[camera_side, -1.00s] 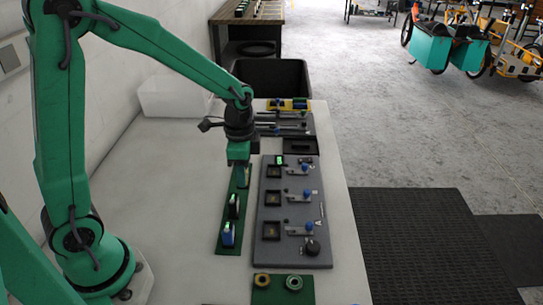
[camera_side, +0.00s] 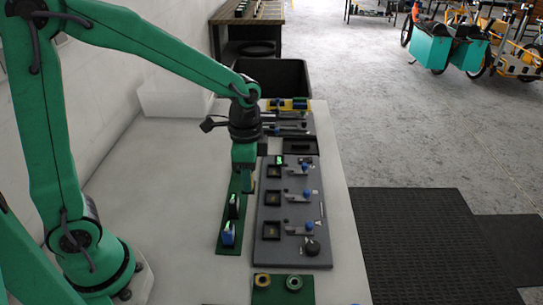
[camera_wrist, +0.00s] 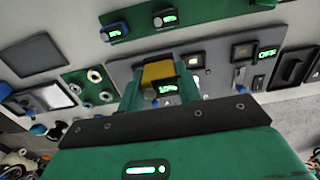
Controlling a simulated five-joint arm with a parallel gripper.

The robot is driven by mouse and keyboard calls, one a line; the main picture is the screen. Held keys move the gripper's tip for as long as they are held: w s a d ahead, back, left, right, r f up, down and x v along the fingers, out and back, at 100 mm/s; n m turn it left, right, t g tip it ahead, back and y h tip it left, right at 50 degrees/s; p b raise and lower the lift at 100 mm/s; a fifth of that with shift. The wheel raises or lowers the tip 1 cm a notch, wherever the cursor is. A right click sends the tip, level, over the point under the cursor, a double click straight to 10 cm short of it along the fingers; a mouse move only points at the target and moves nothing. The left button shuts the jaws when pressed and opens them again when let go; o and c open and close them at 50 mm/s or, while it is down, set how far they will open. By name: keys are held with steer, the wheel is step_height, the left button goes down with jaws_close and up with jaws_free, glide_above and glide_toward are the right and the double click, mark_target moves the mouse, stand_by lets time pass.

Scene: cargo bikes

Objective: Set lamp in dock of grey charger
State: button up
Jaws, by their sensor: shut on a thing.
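My gripper (camera_side: 248,184) is shut on a lamp (camera_wrist: 159,74), which shows yellow on top with a small lit green display in the wrist view. In the side view the held lamp is mostly hidden by the gripper, over the far part of the green strip, close to the grey charger's left edge. The grey charger (camera_side: 287,240) is a long panel with several square dark docks down its left side and blue-knobbed levers beside them. It also shows behind the held lamp in the wrist view (camera_wrist: 215,55).
Two other lamps, one blue (camera_side: 228,234) and one dark (camera_side: 234,207), stand on the green strip (camera_side: 222,246). A green mat with rings (camera_side: 268,296) lies at the near end. A black bin (camera_side: 290,75) stands beyond the table. The table's left side is clear.

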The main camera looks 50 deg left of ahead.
steer(key=d+f, duration=0.3)
steer(key=d, duration=0.4)
steer(key=shift+w+d+f, duration=0.15)
steer(key=shift+w+f, duration=0.15)
steer(key=shift+f, duration=0.05)
steer(key=shift+f, duration=0.2)
steer(key=shift+f, duration=1.85)
steer(key=shift+f, duration=0.9)
stand_by(0.3)
steer(key=o, duration=1.1)
